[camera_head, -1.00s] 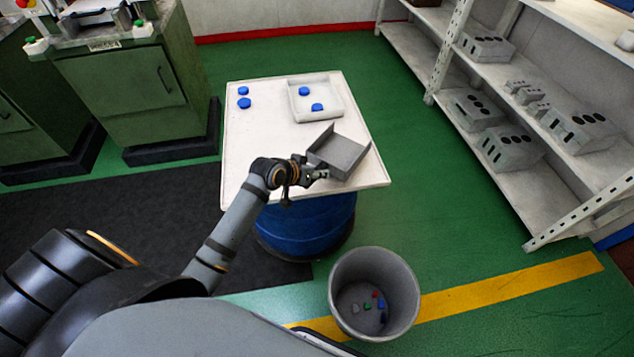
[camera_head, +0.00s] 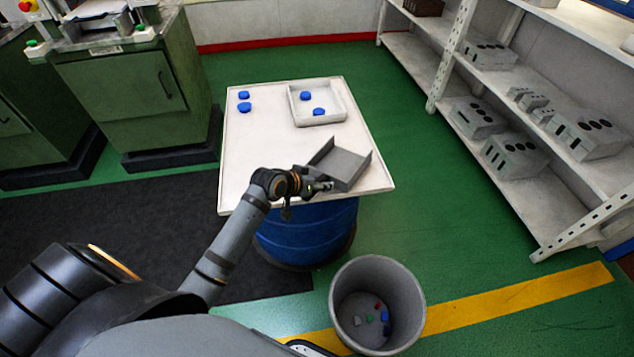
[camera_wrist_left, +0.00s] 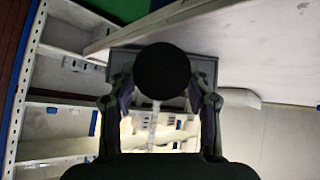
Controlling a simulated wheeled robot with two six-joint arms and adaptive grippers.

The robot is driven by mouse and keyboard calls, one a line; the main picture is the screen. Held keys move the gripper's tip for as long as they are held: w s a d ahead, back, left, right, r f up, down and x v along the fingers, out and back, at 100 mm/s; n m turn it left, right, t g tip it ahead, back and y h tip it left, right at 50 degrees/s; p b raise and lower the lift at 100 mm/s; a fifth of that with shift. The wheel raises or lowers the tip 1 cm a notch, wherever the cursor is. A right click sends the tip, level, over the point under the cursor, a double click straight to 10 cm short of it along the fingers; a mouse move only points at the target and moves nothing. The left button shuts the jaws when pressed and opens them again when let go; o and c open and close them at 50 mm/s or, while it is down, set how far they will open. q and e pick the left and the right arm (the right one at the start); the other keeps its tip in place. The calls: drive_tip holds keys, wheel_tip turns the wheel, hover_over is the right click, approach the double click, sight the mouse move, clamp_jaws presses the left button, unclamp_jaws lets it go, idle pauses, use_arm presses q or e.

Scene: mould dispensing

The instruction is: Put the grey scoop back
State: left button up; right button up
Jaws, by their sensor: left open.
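The grey scoop (camera_head: 345,164) rests at the front right of the white table, its open tray facing up and away. My left gripper (camera_head: 322,186) is at the scoop's near side, close to the table's front edge. In the left wrist view, the fingers of my left gripper (camera_wrist_left: 160,104) are spread apart. A dark round end (camera_wrist_left: 162,70), seemingly the scoop's handle, sits between them. The grey scoop body (camera_wrist_left: 208,70) shows partly behind it. Whether the fingers touch the handle cannot be told. My right gripper is not in view.
The white table (camera_head: 250,150) stands on a blue drum (camera_head: 308,235). A shallow white tray (camera_head: 342,108) holds two blue pieces, and two more blue pieces (camera_head: 244,101) lie left of it. A grey bin (camera_head: 409,290) with small coloured pieces stands in front. Shelves (camera_head: 412,72) are at right.

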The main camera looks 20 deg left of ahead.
use_arm(q)
drive_tip(key=p+v, duration=0.3)
drive_tip(key=v, duration=0.9)
drive_tip(key=shift+r, duration=0.1)
drive_tip(key=s+d+f+g+y, duration=0.1)
drive_tip(key=s+f+g+y, duration=0.15)
drive_tip(key=s, duration=0.55)
drive_tip(key=s+f+g+y, duration=0.2)
drive_tip(key=s+f+g, duration=0.15)
drive_tip(key=s, duration=0.45)
wheel_tip(320, 180, down, 27)
drive_tip(key=s+a, duration=0.2)
drive_tip(key=a, duration=0.1)
drive_tip(key=s+a+f+g+p, duration=0.1)
drive_tip(key=s+f, duration=1.3)
drive_tip(key=s, duration=0.4)
drive_tip(key=shift+s+f+g, duration=0.2)
drive_tip(key=shift+f+g, duration=0.2)
